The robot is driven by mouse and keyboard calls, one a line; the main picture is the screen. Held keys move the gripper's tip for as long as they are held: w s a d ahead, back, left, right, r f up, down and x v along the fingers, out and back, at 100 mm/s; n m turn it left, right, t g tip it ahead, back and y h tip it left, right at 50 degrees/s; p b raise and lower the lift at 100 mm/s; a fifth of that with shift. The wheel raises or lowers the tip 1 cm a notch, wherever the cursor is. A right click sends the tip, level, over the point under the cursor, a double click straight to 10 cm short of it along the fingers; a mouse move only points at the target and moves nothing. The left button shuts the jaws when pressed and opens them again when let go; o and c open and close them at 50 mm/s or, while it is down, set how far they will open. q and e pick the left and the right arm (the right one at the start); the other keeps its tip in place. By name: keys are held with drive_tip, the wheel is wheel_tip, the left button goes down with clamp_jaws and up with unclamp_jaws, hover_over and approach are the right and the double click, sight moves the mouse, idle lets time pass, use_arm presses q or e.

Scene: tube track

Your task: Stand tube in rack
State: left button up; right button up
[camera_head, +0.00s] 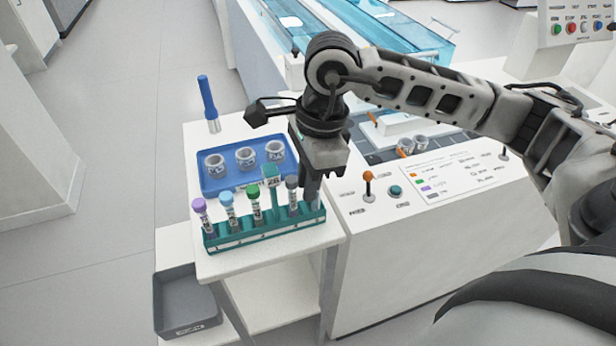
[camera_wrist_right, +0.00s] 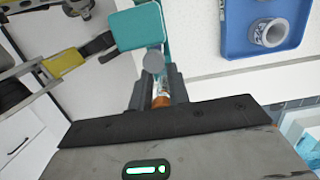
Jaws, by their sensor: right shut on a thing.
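The teal rack (camera_head: 240,240) stands along the front edge of the white side table. In it stand tubes with a purple cap (camera_head: 199,205), a light blue cap (camera_head: 226,198), a green cap (camera_head: 253,191) and a grey cap (camera_head: 291,182). My right gripper (camera_head: 312,195) points down at the rack's right end, beside the grey-capped tube. In the wrist view its fingers (camera_wrist_right: 158,88) are shut on a tube with an orange part and a white label (camera_wrist_right: 161,90). The head view hides this tube; whether its lower end is in the rack cannot be told. My left gripper is not in view.
A blue tray (camera_head: 215,188) with several white ring holders lies behind the rack. A teal sign (camera_head: 271,178) rises from the rack near the gripper. A blue pen-like stick (camera_head: 208,98) stands behind the tray. A grey bin (camera_head: 185,300) sits below; a control panel (camera_head: 455,170) lies right.

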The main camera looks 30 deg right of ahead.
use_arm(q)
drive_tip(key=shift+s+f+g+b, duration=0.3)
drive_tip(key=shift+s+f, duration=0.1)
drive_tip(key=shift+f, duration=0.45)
use_arm(e)
drive_tip(key=shift+f, duration=0.35)
drive_tip(key=o, duration=0.9)
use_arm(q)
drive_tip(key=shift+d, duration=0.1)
use_arm(e)
drive_tip(key=shift+r, duration=0.6)
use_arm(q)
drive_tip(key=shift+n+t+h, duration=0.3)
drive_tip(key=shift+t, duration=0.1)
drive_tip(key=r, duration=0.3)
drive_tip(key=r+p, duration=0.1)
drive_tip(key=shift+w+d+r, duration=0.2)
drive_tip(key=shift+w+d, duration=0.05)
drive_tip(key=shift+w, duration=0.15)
use_arm(e)
wheel_tip(320, 180, up, 15)
drive_tip(key=d, duration=0.2)
drive_tip(key=shift+s+d+f, duration=0.15)
drive_tip(key=shift+s, duration=0.15)
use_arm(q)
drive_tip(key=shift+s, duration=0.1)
use_arm(e)
drive_tip(key=shift+s, duration=0.1)
